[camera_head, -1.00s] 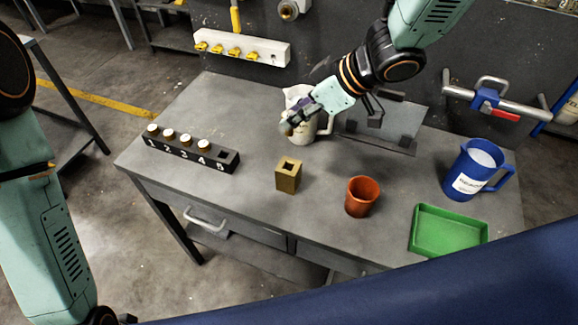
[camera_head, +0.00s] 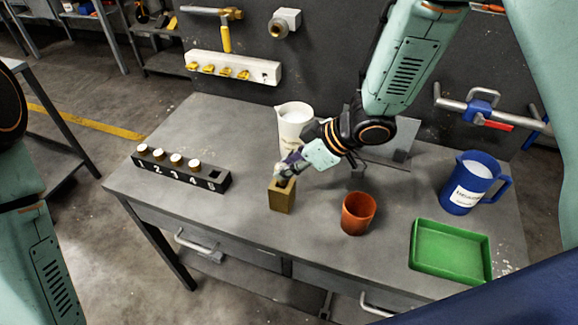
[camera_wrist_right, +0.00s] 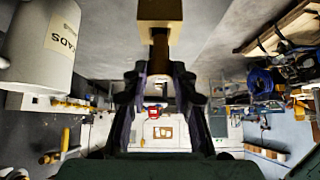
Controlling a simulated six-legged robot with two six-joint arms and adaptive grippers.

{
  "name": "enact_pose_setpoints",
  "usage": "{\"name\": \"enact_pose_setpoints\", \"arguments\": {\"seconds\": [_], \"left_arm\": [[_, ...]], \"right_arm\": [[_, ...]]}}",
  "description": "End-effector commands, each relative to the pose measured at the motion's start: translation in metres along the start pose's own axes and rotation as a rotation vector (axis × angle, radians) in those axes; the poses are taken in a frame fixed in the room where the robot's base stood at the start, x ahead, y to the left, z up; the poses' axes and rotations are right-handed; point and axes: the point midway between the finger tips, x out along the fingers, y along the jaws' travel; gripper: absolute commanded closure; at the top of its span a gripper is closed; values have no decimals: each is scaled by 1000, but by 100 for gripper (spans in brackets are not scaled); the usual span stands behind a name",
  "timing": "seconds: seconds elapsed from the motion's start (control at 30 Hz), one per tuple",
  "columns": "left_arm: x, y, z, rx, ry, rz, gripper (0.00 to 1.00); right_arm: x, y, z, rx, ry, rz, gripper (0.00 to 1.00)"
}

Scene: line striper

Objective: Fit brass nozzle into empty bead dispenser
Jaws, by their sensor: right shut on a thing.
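My right gripper (camera_head: 284,170) is shut on a narrow brown, brass-coloured piece (camera_wrist_right: 159,52), which I take to be the brass nozzle. The fingers hide much of it. Directly below the gripper stands an upright brass-coloured block (camera_head: 282,197) with a square hole in its top. The block also shows at the top edge of the right wrist view (camera_wrist_right: 160,10). I cannot tell whether the piece touches the block or enters its hole. Nothing in view is clearly marked as the bead dispenser. My left gripper is out of view.
A black numbered rack (camera_head: 190,178) holds several white-topped pieces; slot 5 is empty. A white jug (camera_head: 293,122) stands close behind the gripper. An orange cup (camera_head: 358,213), green tray (camera_head: 450,252) and blue jug (camera_head: 470,184) stand to the right. The table's front left is clear.

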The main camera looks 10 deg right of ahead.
Motion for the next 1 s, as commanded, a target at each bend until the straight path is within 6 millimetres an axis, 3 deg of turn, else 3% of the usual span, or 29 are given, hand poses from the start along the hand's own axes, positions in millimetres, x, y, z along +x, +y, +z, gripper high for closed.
{"name": "enact_pose_setpoints", "arguments": {"seconds": [0.57,0.6,0.83,1.0], "left_arm": [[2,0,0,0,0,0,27],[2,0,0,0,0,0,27],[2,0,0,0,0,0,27],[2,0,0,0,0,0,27]], "right_arm": [[7,0,5,0,0,0,100],[6,0,5,0,0,0,70],[6,0,5,0,0,1,50],[6,0,5,0,0,1,50]]}}
